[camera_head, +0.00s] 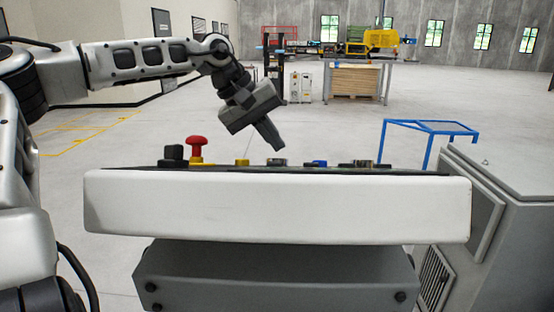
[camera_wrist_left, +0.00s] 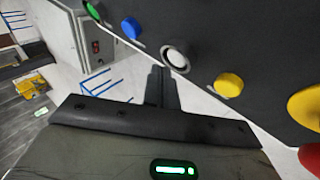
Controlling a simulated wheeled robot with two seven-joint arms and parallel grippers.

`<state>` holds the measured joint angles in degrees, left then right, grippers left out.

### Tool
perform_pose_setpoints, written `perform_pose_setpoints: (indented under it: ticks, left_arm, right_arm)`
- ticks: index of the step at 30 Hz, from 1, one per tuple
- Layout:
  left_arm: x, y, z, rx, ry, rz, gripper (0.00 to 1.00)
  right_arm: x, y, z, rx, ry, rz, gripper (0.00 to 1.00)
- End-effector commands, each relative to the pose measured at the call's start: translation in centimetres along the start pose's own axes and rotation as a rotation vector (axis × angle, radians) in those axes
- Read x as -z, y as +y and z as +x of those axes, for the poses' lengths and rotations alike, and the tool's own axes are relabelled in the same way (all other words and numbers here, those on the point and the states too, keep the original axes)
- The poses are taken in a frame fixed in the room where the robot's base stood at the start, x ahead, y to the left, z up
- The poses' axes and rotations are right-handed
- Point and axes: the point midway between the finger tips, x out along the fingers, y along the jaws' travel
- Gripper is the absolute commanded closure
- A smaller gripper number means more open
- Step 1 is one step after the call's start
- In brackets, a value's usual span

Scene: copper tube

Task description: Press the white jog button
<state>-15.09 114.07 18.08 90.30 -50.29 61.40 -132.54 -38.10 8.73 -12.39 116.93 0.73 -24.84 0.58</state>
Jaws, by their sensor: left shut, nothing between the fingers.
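The white jog button (camera_wrist_left: 175,58) sits in a ring on the dark top of the control panel, between a blue button (camera_wrist_left: 131,28) and a yellow button (camera_wrist_left: 229,85). In the head view the white button (camera_head: 277,162) shows edge-on, low on the panel top. My left gripper (camera_head: 279,147) is shut and empty, pointing down just above the white button, with a small gap seen in the head view. In the left wrist view its fingertips (camera_wrist_left: 160,69) are close beside the button; contact cannot be told there. My right gripper is not in view.
A red mushroom button (camera_head: 196,148) on a yellow base and a black knob (camera_head: 173,153) stand at the panel's left. A green button (camera_wrist_left: 93,10) lies beyond the blue one. A grey cabinet (camera_head: 505,215) is at right, with a blue frame (camera_head: 430,127) behind.

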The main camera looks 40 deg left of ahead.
Motion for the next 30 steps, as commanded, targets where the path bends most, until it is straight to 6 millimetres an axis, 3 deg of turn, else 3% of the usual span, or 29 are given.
perform_pose_setpoints:
  ticks: [30]
  left_arm:
    - [0.0,0.0,0.0,0.0,0.0,0.0,1.0]
  right_arm:
    - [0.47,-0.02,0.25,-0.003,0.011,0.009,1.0]
